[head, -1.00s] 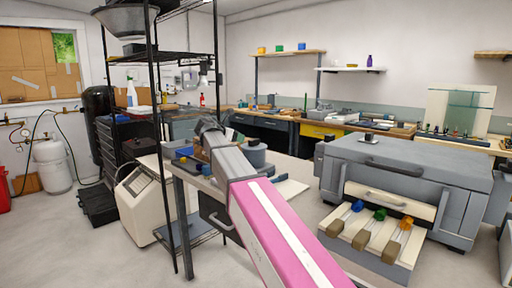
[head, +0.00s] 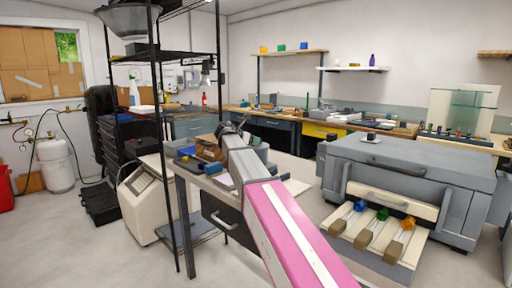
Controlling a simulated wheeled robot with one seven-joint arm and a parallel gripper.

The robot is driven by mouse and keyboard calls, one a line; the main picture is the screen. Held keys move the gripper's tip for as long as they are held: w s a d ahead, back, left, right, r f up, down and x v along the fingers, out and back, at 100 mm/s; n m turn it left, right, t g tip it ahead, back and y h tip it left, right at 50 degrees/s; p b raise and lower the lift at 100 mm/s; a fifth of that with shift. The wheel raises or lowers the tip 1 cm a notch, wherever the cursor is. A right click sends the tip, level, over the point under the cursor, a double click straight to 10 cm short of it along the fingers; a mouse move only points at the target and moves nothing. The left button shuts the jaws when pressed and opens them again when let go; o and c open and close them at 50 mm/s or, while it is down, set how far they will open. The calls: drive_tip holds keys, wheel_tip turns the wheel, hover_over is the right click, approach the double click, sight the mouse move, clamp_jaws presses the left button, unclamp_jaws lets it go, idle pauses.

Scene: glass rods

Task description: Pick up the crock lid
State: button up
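My pink and grey arm reaches over the small work table in the head view. My gripper (head: 226,128) is at its far end, above the table, small and partly hidden by my own wrist. I cannot tell whether its fingers are open or shut, or whether it holds anything. A grey-blue round vessel (head: 263,151), which may be the crock, stands on the table just right of my wrist and is mostly hidden by it. I cannot make out the crock lid.
A black shelf post (head: 158,120) stands close on the left. A large grey kiln (head: 410,165) with a rod rack stands to the right.

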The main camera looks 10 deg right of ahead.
drive_tip(key=c, duration=1)
clamp_jaws()
drive_tip(key=shift+r, duration=0.1)
